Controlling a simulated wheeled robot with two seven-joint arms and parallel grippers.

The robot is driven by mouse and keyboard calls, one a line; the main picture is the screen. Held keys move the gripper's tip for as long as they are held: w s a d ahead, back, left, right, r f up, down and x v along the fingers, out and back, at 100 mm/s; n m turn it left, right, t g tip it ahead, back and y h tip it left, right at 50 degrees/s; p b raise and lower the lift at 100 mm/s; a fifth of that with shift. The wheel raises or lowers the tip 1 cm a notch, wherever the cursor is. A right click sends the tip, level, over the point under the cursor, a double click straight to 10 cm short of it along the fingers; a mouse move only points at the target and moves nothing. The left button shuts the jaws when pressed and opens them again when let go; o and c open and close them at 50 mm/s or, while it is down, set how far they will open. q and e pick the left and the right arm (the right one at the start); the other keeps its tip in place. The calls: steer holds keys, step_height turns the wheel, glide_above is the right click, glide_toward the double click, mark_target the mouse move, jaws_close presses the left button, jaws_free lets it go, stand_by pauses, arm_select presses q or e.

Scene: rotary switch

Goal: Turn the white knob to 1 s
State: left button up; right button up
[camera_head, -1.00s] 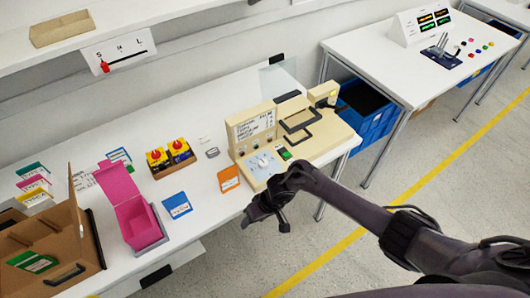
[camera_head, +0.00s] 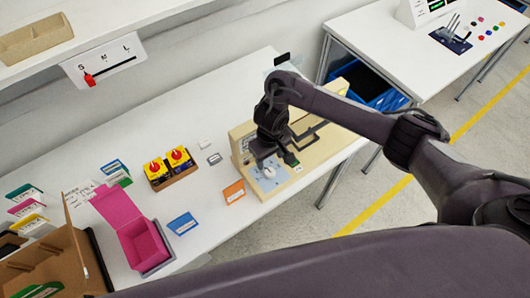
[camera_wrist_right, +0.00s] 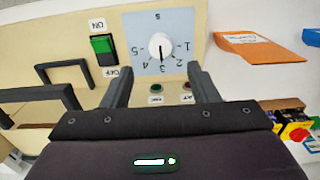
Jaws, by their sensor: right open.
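The white knob (camera_wrist_right: 160,46) sits on the pale blue dial plate (camera_wrist_right: 142,22) of the beige machine. In the wrist view its dark pointer line faces down, near the 3; the 1 is printed to the right of the knob. In the head view the dial plate (camera_head: 268,184) shows just below my right gripper (camera_head: 273,160), which partly covers the machine. My right gripper (camera_wrist_right: 160,72) is open and empty. Its two fingers lie to the left and right of the knob's line; I cannot tell the exact gap to the knob. My left gripper is not in view.
A green ON/OFF switch (camera_wrist_right: 103,46) and black handles (camera_wrist_right: 65,70) stand beside the dial. An orange card (camera_head: 234,192), a blue card (camera_head: 183,223) and a pink box (camera_head: 141,243) lie to the left. Red knobs on yellow blocks (camera_head: 166,167) stand farther left.

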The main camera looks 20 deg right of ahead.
mark_target(270, 172)
steer(key=shift+w+f, duration=0.15)
steer(key=shift+f, duration=0.2)
steer(key=f, duration=0.3)
steer(key=s+f, duration=0.1)
steer(key=f, duration=0.1)
steer(key=shift+f+b, duration=0.25)
steer(key=shift+b, duration=0.05)
steer(key=shift+w+f, duration=0.2)
steer(key=shift+f, duration=0.45)
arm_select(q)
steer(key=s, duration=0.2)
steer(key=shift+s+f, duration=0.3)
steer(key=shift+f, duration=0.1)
arm_select(e)
steer(key=c, duration=1)
